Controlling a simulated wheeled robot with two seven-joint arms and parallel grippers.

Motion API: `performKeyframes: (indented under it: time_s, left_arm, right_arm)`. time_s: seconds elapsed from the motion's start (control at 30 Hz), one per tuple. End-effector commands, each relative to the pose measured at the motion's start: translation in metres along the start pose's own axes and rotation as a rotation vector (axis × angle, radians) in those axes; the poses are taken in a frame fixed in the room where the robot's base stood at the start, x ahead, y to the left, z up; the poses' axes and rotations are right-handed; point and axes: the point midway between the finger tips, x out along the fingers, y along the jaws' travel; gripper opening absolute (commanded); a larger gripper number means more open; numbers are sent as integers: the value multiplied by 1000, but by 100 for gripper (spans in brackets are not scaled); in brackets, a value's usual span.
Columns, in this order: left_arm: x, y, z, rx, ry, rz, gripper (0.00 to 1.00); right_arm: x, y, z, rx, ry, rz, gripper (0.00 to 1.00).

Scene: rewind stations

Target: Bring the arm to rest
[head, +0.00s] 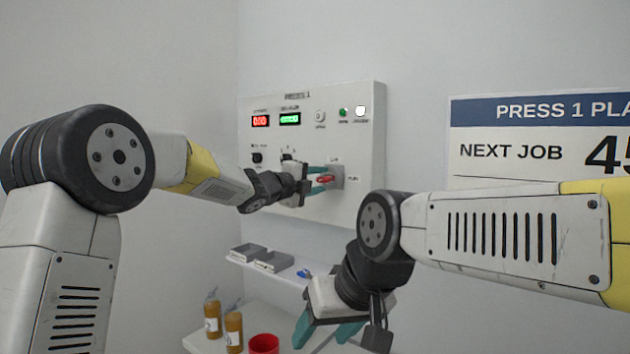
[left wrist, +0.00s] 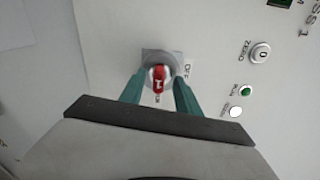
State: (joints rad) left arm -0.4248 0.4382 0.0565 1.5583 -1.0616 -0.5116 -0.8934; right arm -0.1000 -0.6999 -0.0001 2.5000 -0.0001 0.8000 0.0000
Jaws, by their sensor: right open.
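My left gripper (head: 318,179) is at the control panel (head: 365,110) on the wall, facing a red rotary switch (head: 326,179) on a grey plate. In the left wrist view the red switch (left wrist: 160,76) lies between and just beyond the teal fingers of my left gripper (left wrist: 159,98). The fingers stand apart, with gaps visible beside the switch; I see no grip on it. My right gripper (head: 326,330) hangs low in front, fingers apart, pointing down, with nothing seen between them. Its arm crosses the right side of the head view.
The panel carries a red display (head: 260,121), a green display (head: 290,118), a green button (head: 343,112) and a white one (head: 361,111). Below are a shelf with grey trays (head: 273,260), amber bottles (head: 233,328) and a red cup (head: 263,344). A sign (head: 540,110) hangs right.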

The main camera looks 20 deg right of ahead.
Motion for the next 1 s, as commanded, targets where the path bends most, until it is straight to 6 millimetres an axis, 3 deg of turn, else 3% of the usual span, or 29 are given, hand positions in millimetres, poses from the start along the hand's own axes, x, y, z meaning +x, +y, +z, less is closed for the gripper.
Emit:
performKeyframes:
  time_s: [0.2,0.43,0.57,0.67,0.8,0.9,1.0]
  left_arm:
    - [-39,-1,2,1,-4,0,39]
    - [-67,0,2,0,-4,1,39]
    - [-89,-2,17,-65,-73,23,39]
    - [-131,-2,47,-218,-219,68,39]
    - [-225,17,82,-567,-506,137,39]
    - [-298,43,85,-840,-701,169,39]
    - [-367,74,68,-1112,-876,191,39]
  right_arm:
    - [0,0,0,0,0,0,57]
    - [0,0,0,0,0,0,57]
    - [0,0,0,0,0,0,57]
    - [0,0,0,0,0,0,57]
    - [0,0,0,0,0,0,57]
    - [0,0,0,0,0,0,57]
    - [0,0,0,0,0,0,57]
